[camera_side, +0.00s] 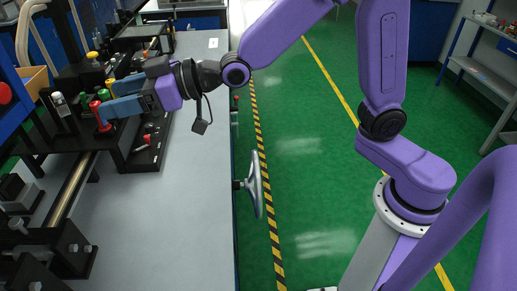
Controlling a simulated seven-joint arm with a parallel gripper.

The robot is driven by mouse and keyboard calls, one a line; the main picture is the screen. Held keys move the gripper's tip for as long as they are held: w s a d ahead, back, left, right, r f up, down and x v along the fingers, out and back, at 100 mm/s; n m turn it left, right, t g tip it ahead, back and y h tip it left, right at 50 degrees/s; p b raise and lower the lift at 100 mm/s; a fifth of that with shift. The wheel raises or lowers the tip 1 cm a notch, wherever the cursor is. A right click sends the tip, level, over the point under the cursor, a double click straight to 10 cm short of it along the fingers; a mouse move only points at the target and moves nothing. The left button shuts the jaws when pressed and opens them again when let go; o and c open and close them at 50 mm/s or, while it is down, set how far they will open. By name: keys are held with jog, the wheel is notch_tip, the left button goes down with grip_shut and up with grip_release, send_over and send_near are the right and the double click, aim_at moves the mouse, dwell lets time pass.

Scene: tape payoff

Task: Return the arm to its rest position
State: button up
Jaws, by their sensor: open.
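My gripper (107,98) is at the upper left of the side view, reaching left over the bench from my purple arm. Its two blue fingers are open, with a gap between them. A red-handled part (101,113) stands upright right at the fingertips. I cannot tell whether a finger touches it. A dark cable hangs below my wrist. No separate marker of a rest position shows.
The grey bench top (175,215) is mostly clear. Black fixtures (145,145) with small parts crowd its left side, beside a long metal rod (72,190). A handwheel (255,184) sticks out from the bench's right edge. Green floor (310,190) lies open beyond.

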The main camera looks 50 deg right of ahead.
jog(key=s+d+f+n+g+h, duration=0.1)
jog(key=s+d+f+g+h, duration=0.2)
jog(key=s+d, duration=0.6)
jog(key=s+d+f+n+g+h, duration=0.1)
jog(key=s+d+f+g+h, duration=0.3)
jog(key=s+d, duration=0.4)
jog(key=s+d+f+n+g+h, duration=0.1)
jog(key=s+d+f+g+h, duration=0.2)
jog(key=s+d+f, duration=0.3)
jog(key=s+d+h, duration=0.1)
jog(key=s+d, duration=0.2)
jog(key=s, duration=0.4)
jog(key=shift+d+g, duration=0.35)
jog(key=shift+g, duration=0.05)
